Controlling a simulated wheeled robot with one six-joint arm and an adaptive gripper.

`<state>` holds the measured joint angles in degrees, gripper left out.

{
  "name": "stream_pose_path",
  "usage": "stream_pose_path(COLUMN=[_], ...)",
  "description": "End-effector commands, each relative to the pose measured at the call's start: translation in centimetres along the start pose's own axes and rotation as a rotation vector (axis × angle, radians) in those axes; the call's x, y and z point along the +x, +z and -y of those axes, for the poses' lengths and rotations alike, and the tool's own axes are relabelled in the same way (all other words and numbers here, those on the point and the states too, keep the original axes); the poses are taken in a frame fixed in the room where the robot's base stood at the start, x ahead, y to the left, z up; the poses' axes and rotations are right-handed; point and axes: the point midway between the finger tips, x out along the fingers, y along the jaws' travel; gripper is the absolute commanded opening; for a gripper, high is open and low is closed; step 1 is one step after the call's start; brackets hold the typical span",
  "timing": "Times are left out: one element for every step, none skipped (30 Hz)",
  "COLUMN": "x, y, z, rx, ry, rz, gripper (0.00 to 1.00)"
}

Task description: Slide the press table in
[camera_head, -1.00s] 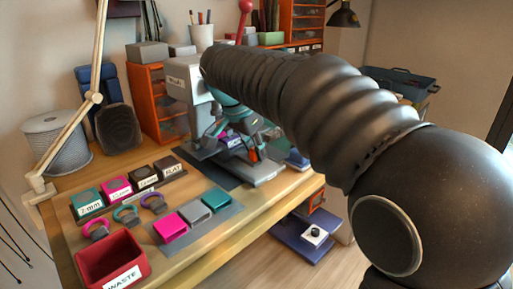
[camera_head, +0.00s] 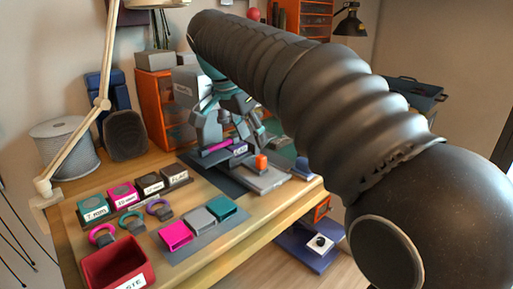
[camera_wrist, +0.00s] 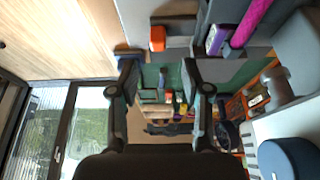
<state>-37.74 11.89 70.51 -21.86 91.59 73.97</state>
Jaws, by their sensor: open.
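The press (camera_head: 187,84) is a grey machine at the back of the bench, partly hidden by my arm. Its press table (camera_head: 268,181) is a flat grey slab sticking out toward the right front, with an orange knob (camera_head: 262,162) standing on it. My gripper (camera_wrist: 159,68) is open and empty, apart from the knob.
A red waste bin (camera_head: 115,265), coloured blocks (camera_head: 200,222), rings and labelled holders (camera_head: 135,195) fill the bench's left front. A white lamp arm (camera_head: 98,105) and a spool (camera_head: 65,148) stand at left. Orange drawers (camera_head: 165,105) are behind. Bare wood is free at the front edge.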

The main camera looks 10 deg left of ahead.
Motion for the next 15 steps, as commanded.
stream_pose_path(x=[-0.8,-1.3,-1.8,-2.2,-2.5,-2.9,-3.1,-3.4,-3.6,-3.8,-4.0,-4.1,-4.2,-4.3,-4.3], y=[0.0,0.1,0.1,0.1,0.0,0.0,0.0,0.0,0.0,0.0,0.0,0.0,0.0,0.0,0.0], z=[0.1,0.1,0.1,0.1,0.1,0.1,0.1,0.1,0.1,0.1,0.0,0.0,0.0,0.0,0.0], rx=[-0.001,-0.001,-0.002,-0.002,-0.002,-0.002,-0.002,-0.002,-0.002,-0.001,-0.001,-0.001,-0.001,-0.002,-0.002], ry=[-0.002,-0.003,-0.002,-0.002,-0.002,-0.001,-0.001,-0.001,-0.001,-0.001,0.000,0.000,0.000,0.000,0.000], rz=[0.000,-0.001,0.000,0.000,-0.001,0.000,0.000,-0.001,0.000,0.000,0.000,0.000,0.000,0.000,0.000], gripper=[0.48,0.48,0.48,0.48,0.48,0.48,0.48,0.48,0.48,0.48,0.48,0.48,0.48,0.48,0.48])
